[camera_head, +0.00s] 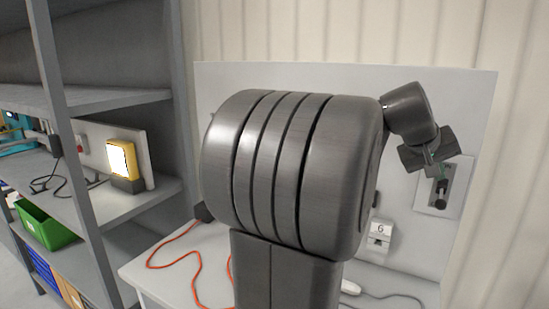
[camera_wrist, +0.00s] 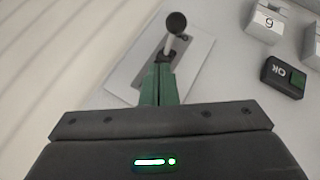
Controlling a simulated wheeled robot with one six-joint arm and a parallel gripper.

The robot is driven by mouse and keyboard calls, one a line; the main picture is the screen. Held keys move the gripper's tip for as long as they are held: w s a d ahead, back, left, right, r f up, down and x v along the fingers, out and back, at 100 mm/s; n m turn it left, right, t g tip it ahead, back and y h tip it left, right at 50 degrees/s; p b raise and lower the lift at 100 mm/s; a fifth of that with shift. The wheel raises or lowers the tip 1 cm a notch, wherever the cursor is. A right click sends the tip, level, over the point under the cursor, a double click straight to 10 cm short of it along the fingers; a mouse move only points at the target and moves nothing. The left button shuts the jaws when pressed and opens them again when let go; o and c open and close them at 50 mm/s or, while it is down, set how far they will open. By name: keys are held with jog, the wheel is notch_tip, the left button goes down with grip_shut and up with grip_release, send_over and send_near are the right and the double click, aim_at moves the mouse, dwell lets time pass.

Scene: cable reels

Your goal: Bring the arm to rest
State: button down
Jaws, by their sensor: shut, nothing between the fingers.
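My gripper (camera_head: 431,160) is raised at the right in the head view, in front of the pale back panel (camera_head: 300,78). In the wrist view its two green fingers (camera_wrist: 160,84) are together with nothing between them. Just beyond the fingertips is a grey plate (camera_wrist: 125,78) with a lever ending in a black knob (camera_wrist: 176,22). The plate also shows in the head view (camera_head: 452,192), just below my gripper. I cannot tell whether the fingertips touch the lever. My own arm hides the middle of the panel and bench.
An orange cable (camera_head: 160,265) lies on the bench (camera_head: 140,272). Shelving (camera_head: 112,205) at the left holds a yellow lamp (camera_head: 122,160) and green bin (camera_head: 45,228).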

jog(key=shift+w+a+r, duration=0.25)
jog(key=shift+w+r, duration=0.05)
jog(key=shift+r, duration=0.25)
jog(key=shift+w+a+r, duration=0.2)
jog(key=shift+w+r, duration=0.05)
jog(key=shift+r, duration=0.25)
